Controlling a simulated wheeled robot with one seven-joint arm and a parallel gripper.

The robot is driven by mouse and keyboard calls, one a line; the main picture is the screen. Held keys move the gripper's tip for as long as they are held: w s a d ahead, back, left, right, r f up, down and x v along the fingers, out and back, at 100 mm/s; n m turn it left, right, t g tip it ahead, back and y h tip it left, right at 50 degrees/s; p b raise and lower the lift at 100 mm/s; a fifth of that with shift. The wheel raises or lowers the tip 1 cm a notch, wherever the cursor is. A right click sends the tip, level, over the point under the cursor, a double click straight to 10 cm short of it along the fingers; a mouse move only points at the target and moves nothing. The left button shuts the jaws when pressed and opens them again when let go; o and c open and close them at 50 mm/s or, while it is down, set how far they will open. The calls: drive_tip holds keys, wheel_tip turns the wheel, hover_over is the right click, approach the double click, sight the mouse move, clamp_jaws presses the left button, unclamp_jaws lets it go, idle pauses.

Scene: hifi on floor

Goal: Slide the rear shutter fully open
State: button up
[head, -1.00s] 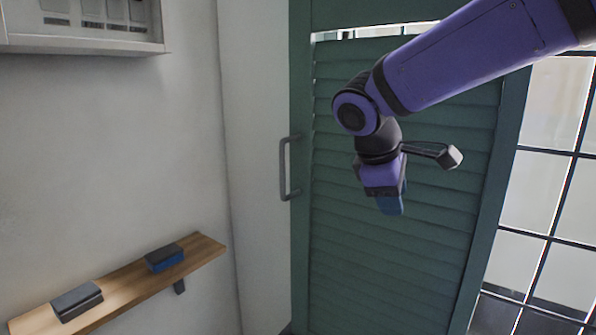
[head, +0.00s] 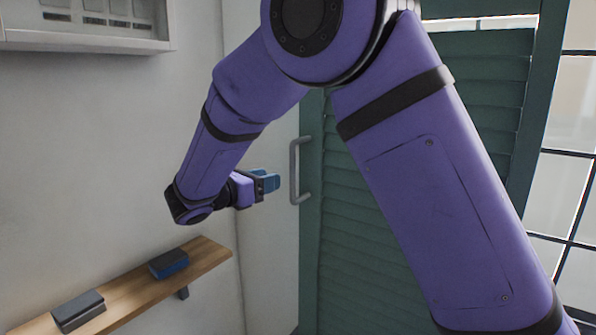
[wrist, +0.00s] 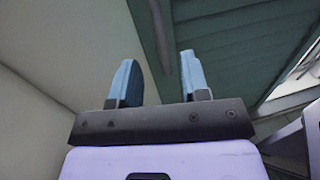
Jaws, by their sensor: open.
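The green louvred shutter (head: 345,250) stands upright at centre, with much of it hidden behind my arm. Its grey vertical bar handle (head: 295,172) is on the shutter's left edge. My gripper (head: 271,181) is just left of the handle, pointing right towards it, and looks apart from it. In the wrist view, my gripper (wrist: 160,82) has two blue fingers spread apart with nothing between them. The grey handle (wrist: 160,40) shows beyond the fingertips, roughly between them, with the green shutter (wrist: 225,50) behind and to the right.
A wooden wall shelf (head: 135,285) at lower left holds a grey box (head: 78,311) and a dark and blue box (head: 168,263). A pale cabinet (head: 90,22) hangs at upper left. A gridded window (head: 560,190) is at right.

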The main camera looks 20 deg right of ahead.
drive_tip(key=x, duration=1)
drive_tip(key=shift+w+d, duration=0.15)
drive_tip(key=shift+d, duration=0.1)
clamp_jaws()
